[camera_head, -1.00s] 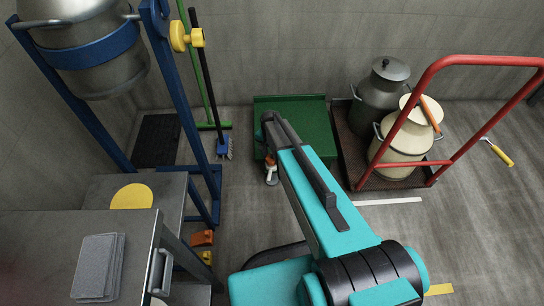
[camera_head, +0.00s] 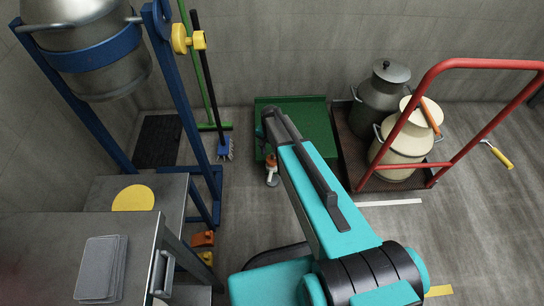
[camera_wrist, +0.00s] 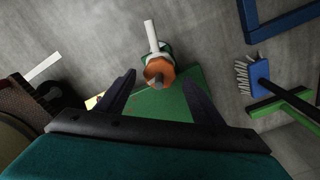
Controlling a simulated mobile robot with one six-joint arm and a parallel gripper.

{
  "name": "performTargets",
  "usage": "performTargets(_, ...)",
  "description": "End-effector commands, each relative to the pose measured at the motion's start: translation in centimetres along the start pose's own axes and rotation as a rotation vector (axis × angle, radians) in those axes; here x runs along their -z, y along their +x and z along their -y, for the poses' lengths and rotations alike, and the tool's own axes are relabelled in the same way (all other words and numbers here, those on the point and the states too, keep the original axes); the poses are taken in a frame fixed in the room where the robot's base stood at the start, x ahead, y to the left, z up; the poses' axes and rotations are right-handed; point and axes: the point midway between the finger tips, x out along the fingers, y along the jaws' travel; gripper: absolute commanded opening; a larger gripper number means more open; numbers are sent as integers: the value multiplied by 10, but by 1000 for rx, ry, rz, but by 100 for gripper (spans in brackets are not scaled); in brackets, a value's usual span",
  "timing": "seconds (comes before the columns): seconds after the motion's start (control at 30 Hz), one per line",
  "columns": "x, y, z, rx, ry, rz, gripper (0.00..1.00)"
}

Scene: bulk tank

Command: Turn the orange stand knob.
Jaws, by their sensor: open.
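The orange knob (camera_wrist: 160,70) is a small round orange piece with a grey centre, near the middle top of the wrist view. A white bar (camera_wrist: 151,36) reaches up from it. In the head view, a small orange and white piece (camera_head: 272,174) shows at the near edge of the green platform, partly beside my arm. My gripper (camera_wrist: 157,79) is open, its two dark fingers on either side of the knob in the wrist view. I see no contact and cannot tell the depth between them. In the head view my arm largely hides the gripper.
The green platform (camera_head: 318,130) lies behind the knob. A red-railed cart (camera_head: 434,176) with two cans is to the right. Floor on the right is largely clear.

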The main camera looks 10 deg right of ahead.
Motion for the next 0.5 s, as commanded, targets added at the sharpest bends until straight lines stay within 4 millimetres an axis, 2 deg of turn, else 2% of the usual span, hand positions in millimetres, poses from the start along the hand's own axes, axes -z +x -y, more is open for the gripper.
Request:
performTargets(0.1, -1, -22, -1, 1, 0, -1, 61)
performTargets(0.5, -1, -84, 0, 1, 0, -1, 61)
